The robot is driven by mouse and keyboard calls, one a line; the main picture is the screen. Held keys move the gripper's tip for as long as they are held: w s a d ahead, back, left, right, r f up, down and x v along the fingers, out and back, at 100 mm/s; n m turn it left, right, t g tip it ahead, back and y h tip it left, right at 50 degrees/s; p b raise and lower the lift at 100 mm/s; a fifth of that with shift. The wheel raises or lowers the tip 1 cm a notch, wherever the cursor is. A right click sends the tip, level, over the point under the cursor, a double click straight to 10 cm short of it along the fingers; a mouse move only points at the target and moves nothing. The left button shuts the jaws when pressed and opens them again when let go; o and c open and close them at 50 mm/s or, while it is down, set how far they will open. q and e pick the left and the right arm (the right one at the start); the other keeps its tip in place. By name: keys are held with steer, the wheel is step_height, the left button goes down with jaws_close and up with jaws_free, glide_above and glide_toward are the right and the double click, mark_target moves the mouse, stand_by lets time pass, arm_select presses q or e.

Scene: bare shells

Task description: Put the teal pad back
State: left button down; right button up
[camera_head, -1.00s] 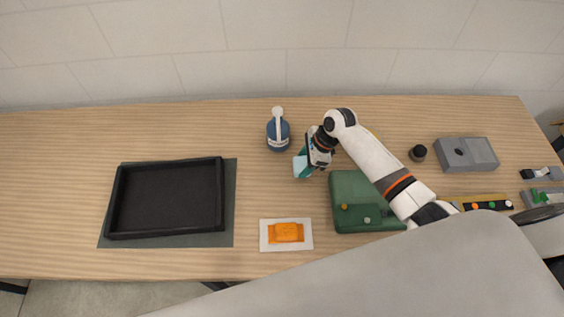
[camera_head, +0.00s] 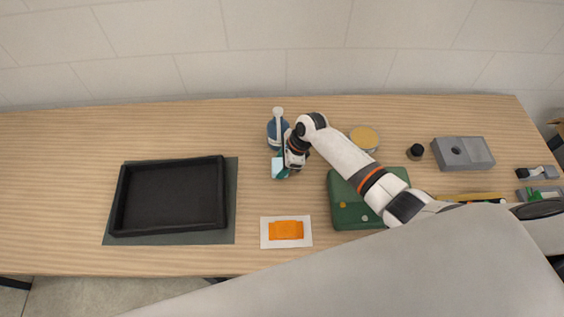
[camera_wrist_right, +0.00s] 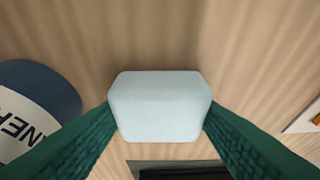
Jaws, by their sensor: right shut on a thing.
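My right gripper (camera_head: 283,166) is shut on the teal pad, a small pale teal block (camera_head: 280,172), in the head view. In the right wrist view the pad (camera_wrist_right: 160,105) sits between the two green fingers, its pale face toward the camera. The wooden table shows behind it. The gripper is just in front of the blue bottle (camera_head: 272,132) and partly hides it; the bottle also shows at the left of the wrist view (camera_wrist_right: 35,105). My left gripper is not in view.
A black tray (camera_head: 119,200) on a dark mat (camera_head: 231,205) lies at the left. An orange item (camera_head: 286,230) lies on a white card (camera_head: 265,242). A green case (camera_head: 345,210), yellow-topped tin (camera_head: 364,138), dark knob (camera_head: 415,152) and grey block (camera_head: 475,154) stand right. Table between bottle and tray is clear.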

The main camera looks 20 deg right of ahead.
steer(key=o, duration=0.9)
steer(key=shift+f, duration=0.1)
steer(key=v, duration=1.2)
steer(key=shift+r+b, duration=0.25)
steer(key=shift+b, duration=0.1)
steer(key=shift+f, duration=0.1)
